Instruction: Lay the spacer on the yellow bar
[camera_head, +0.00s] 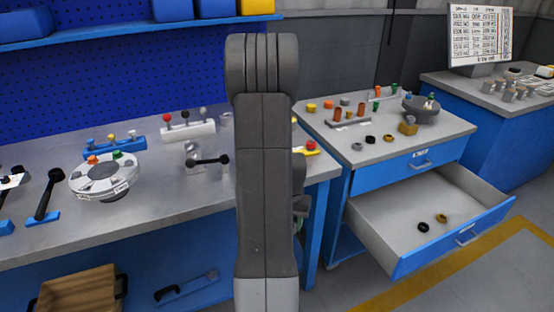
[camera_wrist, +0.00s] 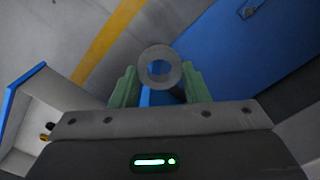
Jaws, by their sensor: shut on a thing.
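In the wrist view my gripper (camera_wrist: 160,88) is shut on a grey ring-shaped spacer (camera_wrist: 160,52), held between two green fingers. The ring's hole faces the camera, with blue showing through it. The spacer hangs clear, with the floor and a blue cabinet side behind it. In the head view my arm hides most of the gripper and I cannot make out the spacer. A yellow piece (camera_head: 301,151), apparently the yellow bar, lies at the right end of the left bench with a red knob by it. My arm covers its left part.
The left bench (camera_head: 40,245) carries a round grey fixture (camera_head: 104,177), knob racks and levers. The right bench (camera_head: 440,127) holds several rings and cylinders. Its drawer (camera_head: 385,215) stands open into the room with a black and a brown ring inside. Floor lies between the benches.

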